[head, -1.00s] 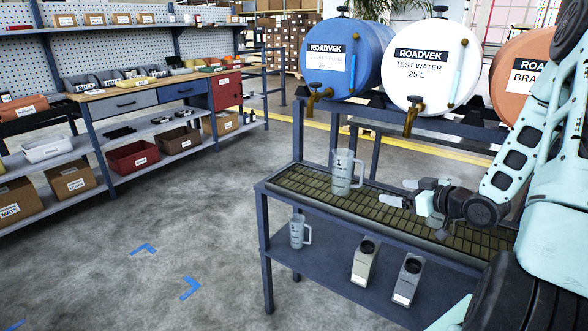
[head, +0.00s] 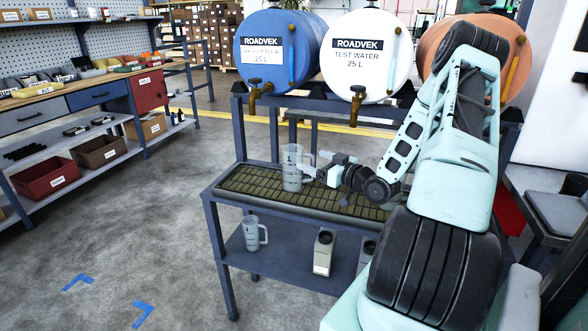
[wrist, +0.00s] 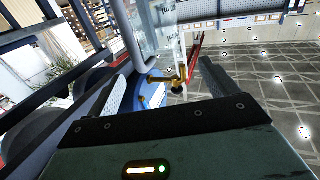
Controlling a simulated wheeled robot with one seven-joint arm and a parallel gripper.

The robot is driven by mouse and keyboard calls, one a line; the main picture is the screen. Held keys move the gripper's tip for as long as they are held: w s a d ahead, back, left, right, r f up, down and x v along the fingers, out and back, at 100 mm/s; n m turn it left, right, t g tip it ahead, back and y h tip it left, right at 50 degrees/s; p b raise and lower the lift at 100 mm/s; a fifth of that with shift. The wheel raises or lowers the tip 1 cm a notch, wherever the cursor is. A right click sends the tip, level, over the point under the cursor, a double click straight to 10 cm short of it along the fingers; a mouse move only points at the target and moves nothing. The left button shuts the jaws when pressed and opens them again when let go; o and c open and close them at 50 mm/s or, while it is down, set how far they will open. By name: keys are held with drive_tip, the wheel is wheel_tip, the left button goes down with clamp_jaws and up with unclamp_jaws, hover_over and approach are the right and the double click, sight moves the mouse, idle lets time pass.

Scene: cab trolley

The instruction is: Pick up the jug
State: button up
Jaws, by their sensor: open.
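A clear grey jug (head: 291,170) stands upright on the slatted grate (head: 238,183) of the trolley, its handle on the right side. My gripper (head: 317,166) is open at the jug's right, its fingertips close to the handle. Whether they touch it cannot be told. In the wrist view the clear jug (wrist: 160,32) shows ahead, at the top between the two spread fingers of my gripper (wrist: 168,82). A second, similar jug (head: 252,234) stands on the trolley's lower shelf.
Blue (head: 275,50), white (head: 365,55) and orange drums lie behind the grate, with brass taps (head: 254,92) hanging over its back side. Grey containers (head: 323,252) stand on the lower shelf. A workbench (head: 70,98) is at left; the floor between is clear.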

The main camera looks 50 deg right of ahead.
sight(301, 153)
drive_tip(key=w, duration=0.2)
drive_tip(key=w+p, duration=0.1)
drive_tip(key=w, duration=0.4)
drive_tip(key=shift+w+a+r+p, duration=0.1)
drive_tip(key=shift+r+p, duration=0.15)
drive_tip(key=shift+p, duration=0.15)
drive_tip(key=shift+c, duration=0.4)
drive_tip(key=c, duration=1.3)
drive_tip(key=shift+r, duration=0.1)
drive_tip(key=shift+c, duration=0.2)
